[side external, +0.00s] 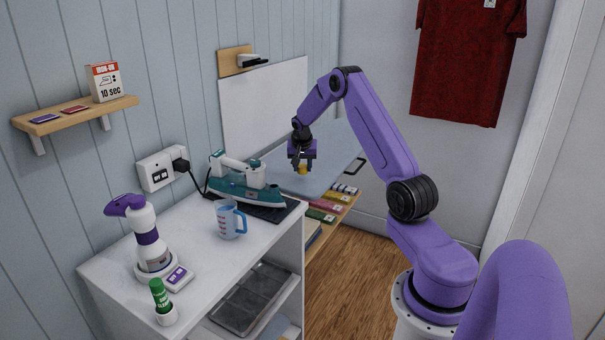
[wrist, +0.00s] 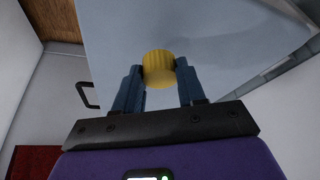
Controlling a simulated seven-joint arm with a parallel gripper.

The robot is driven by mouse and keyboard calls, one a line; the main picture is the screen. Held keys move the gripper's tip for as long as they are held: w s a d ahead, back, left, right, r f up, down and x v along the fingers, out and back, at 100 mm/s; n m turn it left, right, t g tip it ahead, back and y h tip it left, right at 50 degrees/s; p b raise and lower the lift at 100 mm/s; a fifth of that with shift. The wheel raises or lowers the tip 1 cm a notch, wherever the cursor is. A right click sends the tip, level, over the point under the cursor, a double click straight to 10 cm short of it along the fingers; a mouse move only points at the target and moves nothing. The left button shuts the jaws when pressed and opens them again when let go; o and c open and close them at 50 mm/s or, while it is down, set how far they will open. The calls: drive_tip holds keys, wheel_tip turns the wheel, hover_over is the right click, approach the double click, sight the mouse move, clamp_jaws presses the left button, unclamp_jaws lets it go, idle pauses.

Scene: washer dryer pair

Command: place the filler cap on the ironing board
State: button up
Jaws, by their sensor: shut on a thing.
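The yellow filler cap (wrist: 158,68) is between the two blue fingers of my gripper (wrist: 158,80) in the wrist view. In the side external view the filler cap (side external: 302,169) shows as a small yellow spot under my gripper (side external: 301,163). My gripper is shut on the cap and points down over the light blue ironing board (side external: 330,145). The board also fills much of the wrist view (wrist: 220,45). I cannot tell whether the cap touches the board or hangs just above it.
A teal iron (side external: 245,185) stands on a dark pad left of my gripper, on the white cabinet (side external: 200,255). A blue measuring jug (side external: 229,219) and a purple-and-white spray bottle (side external: 150,238) stand nearer.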

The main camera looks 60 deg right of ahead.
sight(302, 168)
drive_tip(key=shift+f, duration=1.55)
drive_tip(key=shift+f, duration=0.1)
drive_tip(key=o, duration=1.2)
drive_tip(key=shift+c, duration=0.2)
drive_tip(key=v, duration=1.2)
